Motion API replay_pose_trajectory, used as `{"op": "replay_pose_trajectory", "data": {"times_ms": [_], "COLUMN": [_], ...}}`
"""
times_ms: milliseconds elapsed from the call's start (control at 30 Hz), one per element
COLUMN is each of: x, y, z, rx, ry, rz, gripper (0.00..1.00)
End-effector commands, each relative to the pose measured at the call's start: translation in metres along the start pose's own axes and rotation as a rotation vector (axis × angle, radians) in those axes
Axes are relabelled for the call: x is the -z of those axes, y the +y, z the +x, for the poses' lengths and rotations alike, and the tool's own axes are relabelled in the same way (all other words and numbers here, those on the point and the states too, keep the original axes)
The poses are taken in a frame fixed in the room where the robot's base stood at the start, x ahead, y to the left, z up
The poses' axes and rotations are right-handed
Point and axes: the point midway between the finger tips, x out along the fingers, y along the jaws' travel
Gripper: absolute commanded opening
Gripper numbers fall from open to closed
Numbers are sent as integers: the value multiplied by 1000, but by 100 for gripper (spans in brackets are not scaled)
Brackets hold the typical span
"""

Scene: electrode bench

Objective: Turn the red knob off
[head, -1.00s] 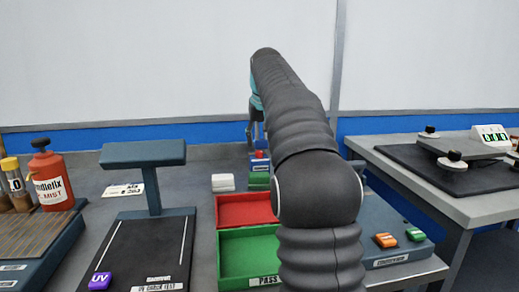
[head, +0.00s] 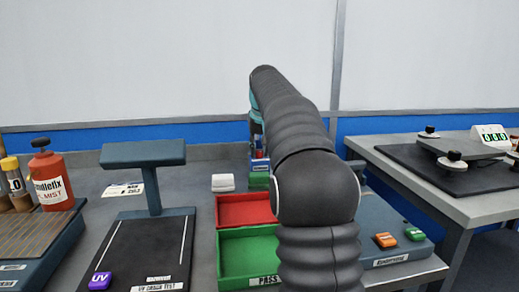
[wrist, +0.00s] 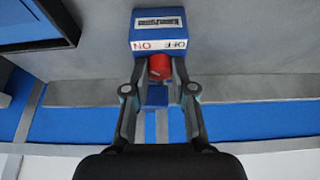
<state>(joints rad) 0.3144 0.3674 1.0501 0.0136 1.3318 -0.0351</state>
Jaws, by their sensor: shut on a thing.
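The red knob (wrist: 160,67) sits on the front of a blue box in the wrist view. The blue box (wrist: 158,22) carries a dark nameplate and a white strip with ON at the left and OFF at the right, both upside down in this view. My gripper (wrist: 160,72) has its two fingers on either side of the knob and is shut on it. Which way the knob points cannot be told. In the head view the blue box (head: 259,164) stands at the back of the bench, and my arm hides much of my gripper there.
A red tray (head: 245,211) and a green tray (head: 232,262) lie in front of the box. A dark lamp stand (head: 145,153) and a red bottle (head: 48,178) are at the left.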

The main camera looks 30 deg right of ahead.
Motion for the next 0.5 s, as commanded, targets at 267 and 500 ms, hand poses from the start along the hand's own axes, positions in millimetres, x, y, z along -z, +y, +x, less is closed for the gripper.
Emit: {"op": "replay_pose_trajectory", "data": {"times_ms": [267, 500], "x": [0, 1], "y": [-1, -2], "z": [0, 0], "rx": [-16, -70], "ry": [0, 1], "rz": [37, 166], "gripper": [0, 0]}}
